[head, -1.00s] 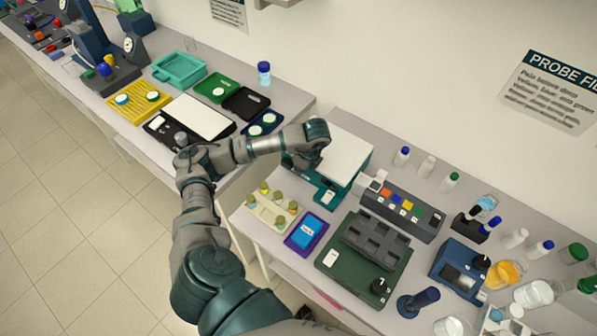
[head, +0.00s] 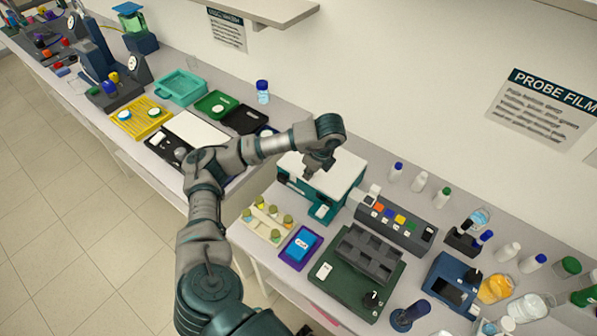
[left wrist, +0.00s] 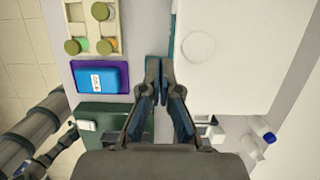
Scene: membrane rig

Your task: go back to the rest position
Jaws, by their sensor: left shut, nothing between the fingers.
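My left gripper (head: 310,176) is shut and empty. In the head view it hangs in front of the white-topped teal box (head: 337,173). In the left wrist view the left gripper (left wrist: 161,68) points down, its fingertips together over the gap between the blue block (left wrist: 101,79) on its purple tray and the white-topped box (left wrist: 222,55). I cannot tell whether it touches the box.
A vial rack (head: 267,219), a purple tray (head: 301,262), a dark green board with a grey block (head: 339,272) and a row of coloured buttons (head: 396,220) stand close by. Bottles line the back right.

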